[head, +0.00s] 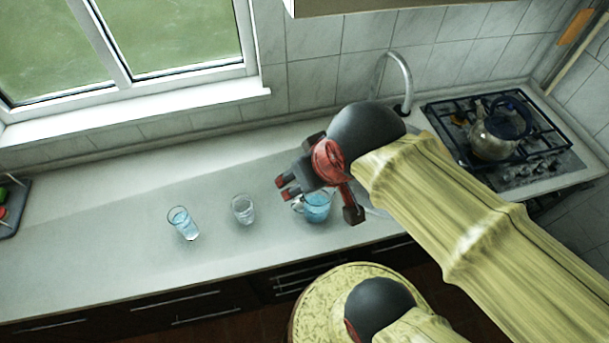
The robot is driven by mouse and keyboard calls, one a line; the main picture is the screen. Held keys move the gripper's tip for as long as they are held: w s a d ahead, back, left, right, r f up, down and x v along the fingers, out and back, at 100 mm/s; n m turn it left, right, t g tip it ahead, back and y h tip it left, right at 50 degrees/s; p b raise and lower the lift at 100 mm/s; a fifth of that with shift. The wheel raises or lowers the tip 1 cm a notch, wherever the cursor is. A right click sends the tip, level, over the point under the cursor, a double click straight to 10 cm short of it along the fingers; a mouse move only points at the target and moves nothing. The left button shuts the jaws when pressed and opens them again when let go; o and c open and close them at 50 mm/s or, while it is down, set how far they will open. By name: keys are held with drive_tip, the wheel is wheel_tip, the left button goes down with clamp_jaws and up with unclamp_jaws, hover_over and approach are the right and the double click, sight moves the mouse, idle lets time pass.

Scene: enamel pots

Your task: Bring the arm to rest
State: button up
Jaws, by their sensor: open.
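My gripper (284,188), red and dark grey, is above the counter with its fingers pointing left. It is open, and I see nothing between its fingers. My arm reaches in from the lower right in a yellow sleeve. A pitcher with blue contents (318,207) stands on the counter just below and behind my gripper in the picture, and is partly hidden by it. I cannot tell whether the gripper touches it.
A glass with blue contents (183,223) and a clear glass (243,209) stand left on the counter (110,240). A faucet (403,80) rises behind my arm. A kettle (493,135) sits on the gas stove (548,150). A dark tray (12,222) is far left.

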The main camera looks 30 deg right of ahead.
drive_tip(key=shift+f, duration=0.15)
wheel_tip(320, 180, down, 12)
drive_tip(key=b, duration=1.2)
drive_tip(key=shift+f, duration=0.1)
